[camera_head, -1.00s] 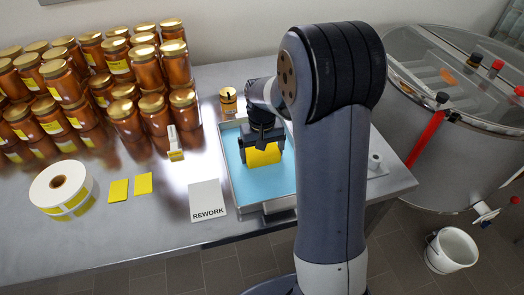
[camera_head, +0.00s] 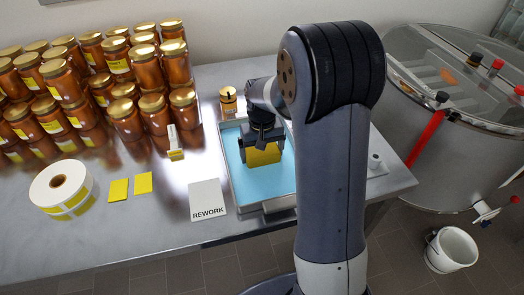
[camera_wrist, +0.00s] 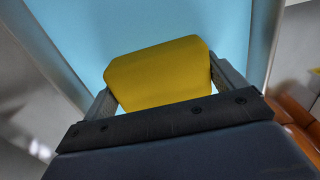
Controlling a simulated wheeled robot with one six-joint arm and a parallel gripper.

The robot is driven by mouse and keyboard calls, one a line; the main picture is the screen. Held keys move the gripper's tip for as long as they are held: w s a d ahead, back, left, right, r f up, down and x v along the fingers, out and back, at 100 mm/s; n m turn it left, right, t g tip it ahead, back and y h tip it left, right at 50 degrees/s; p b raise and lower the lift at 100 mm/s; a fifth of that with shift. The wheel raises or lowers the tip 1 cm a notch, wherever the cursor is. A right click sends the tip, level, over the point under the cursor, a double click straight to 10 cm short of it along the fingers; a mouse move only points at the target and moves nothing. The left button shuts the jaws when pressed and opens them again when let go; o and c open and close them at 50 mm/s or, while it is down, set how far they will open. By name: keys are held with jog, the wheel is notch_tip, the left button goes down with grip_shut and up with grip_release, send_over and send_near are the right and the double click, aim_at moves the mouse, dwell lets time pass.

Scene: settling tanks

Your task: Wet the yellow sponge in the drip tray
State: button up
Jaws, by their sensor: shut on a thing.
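The yellow sponge (camera_head: 264,156) is between the fingers of my gripper (camera_head: 263,144), which is shut on it. In the wrist view the sponge (camera_wrist: 160,75) sits between both fingers of my gripper (camera_wrist: 160,88), and light blue fills the view beyond it. The drip tray (camera_head: 236,190) is a metal-rimmed tray with a light blue inside. The sponge is over or in the tray's middle. I cannot tell whether its underside touches the blue surface. My arm hides part of the tray's right side.
Many honey jars (camera_head: 126,115) stand at the back left. A label roll (camera_head: 60,188), yellow labels (camera_head: 143,183) and a REWORK card (camera_head: 207,198) lie left of the tray. A single jar (camera_head: 228,101) stands behind it. A steel tank (camera_head: 440,160) and white bucket (camera_head: 452,248) are right.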

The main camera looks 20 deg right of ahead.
jog(key=shift+r+p, duration=2.8)
jog(key=shift+r, duration=0.7)
jog(key=shift+f, duration=0.1)
